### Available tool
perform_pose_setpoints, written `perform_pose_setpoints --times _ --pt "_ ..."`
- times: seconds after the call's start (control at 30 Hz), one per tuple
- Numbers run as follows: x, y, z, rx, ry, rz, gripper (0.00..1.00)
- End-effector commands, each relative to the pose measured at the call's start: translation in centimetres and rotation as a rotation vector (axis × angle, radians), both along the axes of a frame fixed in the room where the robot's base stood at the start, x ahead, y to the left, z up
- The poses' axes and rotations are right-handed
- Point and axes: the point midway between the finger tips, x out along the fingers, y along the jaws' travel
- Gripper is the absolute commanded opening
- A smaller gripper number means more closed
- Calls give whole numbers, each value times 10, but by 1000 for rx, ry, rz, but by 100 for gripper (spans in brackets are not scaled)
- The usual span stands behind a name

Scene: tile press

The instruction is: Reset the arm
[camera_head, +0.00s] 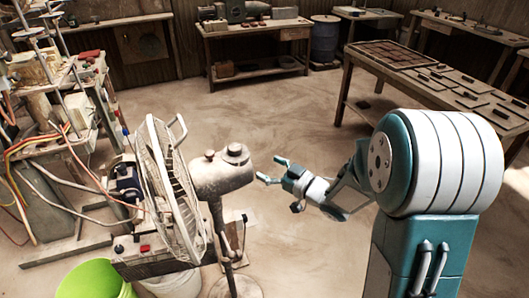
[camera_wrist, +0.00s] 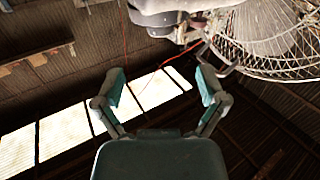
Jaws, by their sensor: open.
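My gripper (camera_head: 268,171) is in the middle of the head view, at the end of my teal and white arm. Its two teal fingers are spread apart with nothing between them. They point left toward a dusty metal head on a stand (camera_head: 221,174), with a small gap in the picture; I cannot tell the true distance. In the wrist view my gripper (camera_wrist: 163,84) is also open and empty, with bright window panels (camera_wrist: 158,90) behind it.
A caged fan (camera_head: 170,190) stands left of my gripper and shows at the wrist view's upper right (camera_wrist: 270,40). A green bucket (camera_head: 95,280) is at the lower left. A cluttered bench with hoses (camera_head: 60,120) lines the left. A long table (camera_head: 440,85) is at right. Open floor lies between.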

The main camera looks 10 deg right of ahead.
Motion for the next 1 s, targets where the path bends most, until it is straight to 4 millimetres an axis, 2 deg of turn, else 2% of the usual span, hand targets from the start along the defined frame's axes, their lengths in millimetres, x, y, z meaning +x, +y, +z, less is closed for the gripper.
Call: perform_pose_setpoints --times 0.17,0.27,0.43,0.57,0.77,1.0 --pt "1 -1 2 -13 -1 -15 91" --pt "6 -8 11 -71 2 -84 91" --pt "12 -35 36 -221 46 -300 91" --pt "4 -59 54 -310 111 -463 91" --pt "-31 -92 75 -396 260 -672 91" --pt "-100 -113 85 -430 509 -825 91"
